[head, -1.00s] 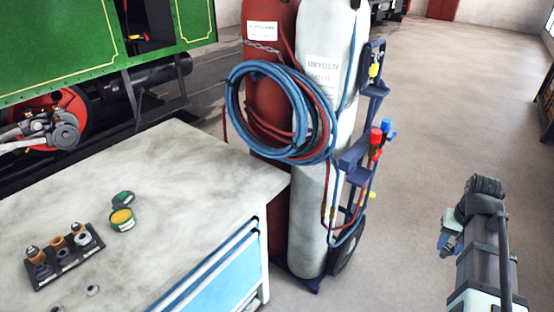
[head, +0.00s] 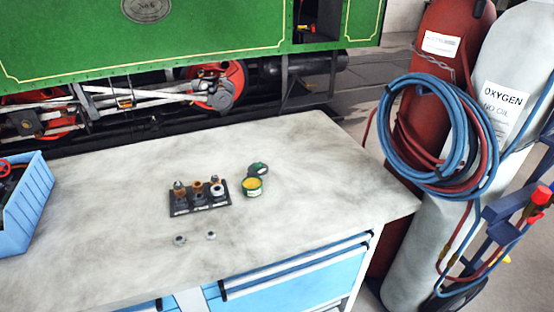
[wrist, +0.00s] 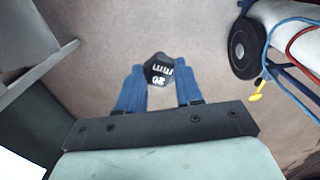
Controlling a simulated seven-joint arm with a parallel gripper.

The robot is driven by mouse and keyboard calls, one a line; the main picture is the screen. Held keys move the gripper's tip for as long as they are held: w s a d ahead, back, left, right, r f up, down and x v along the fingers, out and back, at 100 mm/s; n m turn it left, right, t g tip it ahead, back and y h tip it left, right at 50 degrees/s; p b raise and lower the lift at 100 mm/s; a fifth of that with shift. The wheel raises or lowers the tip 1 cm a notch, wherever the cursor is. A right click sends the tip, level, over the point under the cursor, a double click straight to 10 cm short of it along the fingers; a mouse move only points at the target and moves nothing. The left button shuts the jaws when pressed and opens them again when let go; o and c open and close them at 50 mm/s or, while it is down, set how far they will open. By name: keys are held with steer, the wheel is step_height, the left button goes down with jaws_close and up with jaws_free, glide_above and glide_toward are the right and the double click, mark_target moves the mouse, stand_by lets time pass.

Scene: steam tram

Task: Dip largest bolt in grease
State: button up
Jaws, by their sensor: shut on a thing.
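In the wrist view, my gripper (wrist: 159,76) has its two blue fingers shut on a dark hex-headed bolt (wrist: 158,66). The bolt head faces the camera and carries pale markings that look like "20". Its shank is hidden. Only floor shows behind it. In the head view, an open green tin of yellow grease (head: 253,187) stands on the workbench, its dark green lid (head: 258,169) just behind it. My gripper is outside the head view, so its distance from the tin does not show.
A black rack (head: 212,208) of bolts and nuts stands left of the tin. Two loose nuts (head: 180,240) lie in front. A blue bin (head: 20,210) is at far left; gas cylinders with hoses (head: 440,150) stand right. The bench's front and right are clear.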

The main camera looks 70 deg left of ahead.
stand_by(0.8)
steer(key=s+a+r+n, duration=0.1)
steer(key=s+a+n, duration=0.25)
steer(key=a, duration=1.15)
steer(key=s+a+n, duration=0.2)
steer(key=s+a, duration=0.3)
steer(key=a, duration=0.9)
steer(key=s+a+r+n, duration=0.1)
steer(key=s+a+n, duration=0.3)
steer(key=a, duration=1.1)
steer(key=s+a+r+n, duration=0.3)
steer(key=s+a, duration=1)
steer(key=a, duration=0.2)
steer(key=s+a+r+n, duration=0.2)
steer(key=s+a, duration=1.1)
steer(key=a, duration=0.1)
steer(key=s+a+r+n, duration=0.3)
steer(key=s+a, duration=1.1)
steer(key=a, duration=0.1)
steer(key=w+a+r, duration=0.1)
steer(key=a, duration=0.5)
steer(key=shift+n, duration=0.25)
steer(key=shift+w+d+f, duration=0.1)
steer(key=shift+f, duration=1.3)
steer(key=shift+w+d+f, duration=0.1)
steer(key=shift+f, duration=1.3)
steer(key=shift+f, duration=0.55)
